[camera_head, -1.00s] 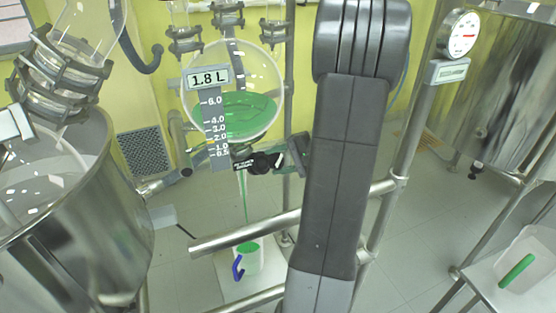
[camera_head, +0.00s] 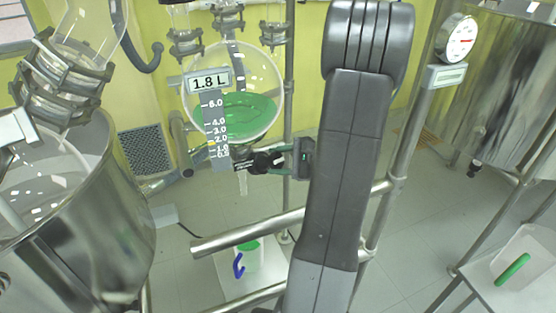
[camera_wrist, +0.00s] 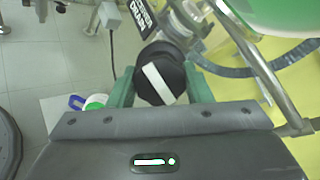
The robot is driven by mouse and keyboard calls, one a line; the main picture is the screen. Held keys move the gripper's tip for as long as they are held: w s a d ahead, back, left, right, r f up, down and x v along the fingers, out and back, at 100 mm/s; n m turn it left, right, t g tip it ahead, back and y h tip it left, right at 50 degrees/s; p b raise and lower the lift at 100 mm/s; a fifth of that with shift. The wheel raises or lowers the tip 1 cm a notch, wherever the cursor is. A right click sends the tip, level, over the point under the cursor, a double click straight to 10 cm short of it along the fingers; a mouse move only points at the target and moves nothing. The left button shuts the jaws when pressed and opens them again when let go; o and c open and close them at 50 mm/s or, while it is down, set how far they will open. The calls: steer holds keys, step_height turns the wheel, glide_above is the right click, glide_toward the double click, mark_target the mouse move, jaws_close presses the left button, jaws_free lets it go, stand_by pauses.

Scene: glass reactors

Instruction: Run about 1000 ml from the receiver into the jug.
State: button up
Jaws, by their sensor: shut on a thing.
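The receiver (camera_head: 262,75) is a round glass vessel with green liquid in its lower part. Its display (camera_head: 209,82) reads 1.8 L, beside a scale strip (camera_head: 214,125). Below it is a drain valve with a black knob (camera_head: 262,162); the knob shows a white bar in the wrist view (camera_wrist: 165,80). My gripper (camera_head: 283,159) is shut on this knob, one green finger on each side. No stream shows under the outlet (camera_head: 243,183). The jug (camera_head: 252,261), white with a blue handle, stands below the outlet with green liquid inside; it also shows in the wrist view (camera_wrist: 95,102).
Metal rails (camera_head: 250,236) cross between the receiver and the jug's stand. A large steel vessel (camera_head: 115,215) stands at the left, another (camera_head: 500,90) at the right. A gauge (camera_head: 458,38) is on the right post. A clear container with a green handle (camera_head: 512,268) sits at lower right.

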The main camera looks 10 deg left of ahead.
stand_by(0.4)
steer(key=o, duration=1)
